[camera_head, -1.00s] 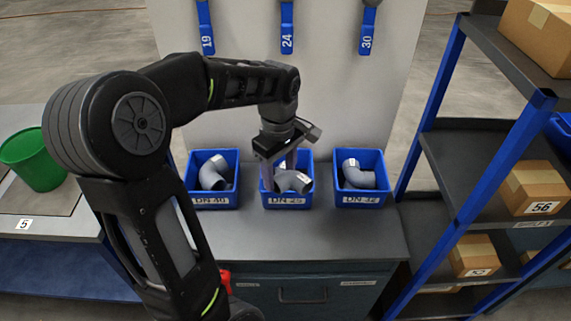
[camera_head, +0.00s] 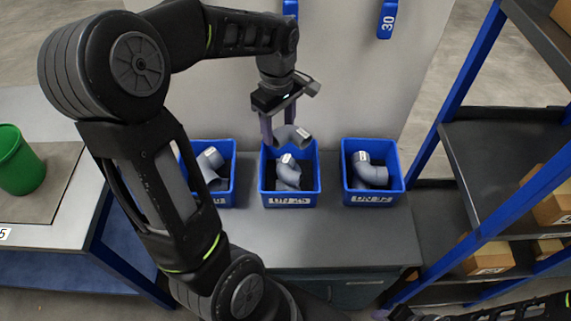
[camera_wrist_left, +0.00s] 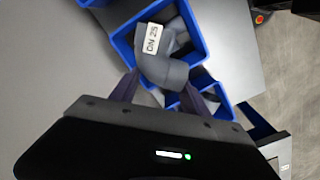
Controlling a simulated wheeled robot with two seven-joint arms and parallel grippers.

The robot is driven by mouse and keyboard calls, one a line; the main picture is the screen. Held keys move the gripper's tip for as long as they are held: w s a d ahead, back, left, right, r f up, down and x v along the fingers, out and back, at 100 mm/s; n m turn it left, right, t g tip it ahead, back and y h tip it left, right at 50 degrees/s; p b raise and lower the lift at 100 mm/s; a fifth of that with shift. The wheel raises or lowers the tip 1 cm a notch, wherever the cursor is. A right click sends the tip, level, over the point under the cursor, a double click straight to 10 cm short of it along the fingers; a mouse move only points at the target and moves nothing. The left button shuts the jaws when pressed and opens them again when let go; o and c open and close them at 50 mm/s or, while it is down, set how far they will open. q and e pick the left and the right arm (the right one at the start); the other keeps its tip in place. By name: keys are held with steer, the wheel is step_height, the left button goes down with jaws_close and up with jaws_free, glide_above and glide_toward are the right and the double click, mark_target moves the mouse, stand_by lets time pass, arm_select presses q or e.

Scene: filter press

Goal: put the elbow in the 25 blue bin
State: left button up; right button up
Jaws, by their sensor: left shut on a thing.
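My left gripper (camera_head: 279,122) is shut on a grey pipe elbow (camera_head: 292,136), which it holds just above the rear part of the middle blue bin (camera_head: 290,201), labelled DN 25. Another grey elbow (camera_head: 288,177) with a white tag lies inside that bin. In the left wrist view the held elbow (camera_wrist_left: 165,70) sits between the fingers, over a blue bin (camera_wrist_left: 205,45). A white DN 25 tag shows there. My right gripper is not in view; only part of a dark arm shows at the lower right.
A blue bin (camera_head: 226,192) on the left and a DN 32 bin (camera_head: 375,197) on the right each hold grey elbows. The grey counter (camera_head: 320,240) in front is clear. A green bucket (camera_head: 18,165) stands at far left. A blue-framed shelf (camera_head: 470,90) stands at right.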

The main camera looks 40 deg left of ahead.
arm_select(q)
step_height(320, 180, down, 5)
steer(key=shift+f, duration=0.15)
steer(key=shift+f, duration=0.15)
step_height(320, 180, down, 4)
steer(key=shift+r, duration=0.25)
steer(key=shift+f+b, duration=0.4)
steer(key=shift+f, duration=0.2)
steer(key=o, duration=1.4)
steer(key=shift+r, duration=0.15)
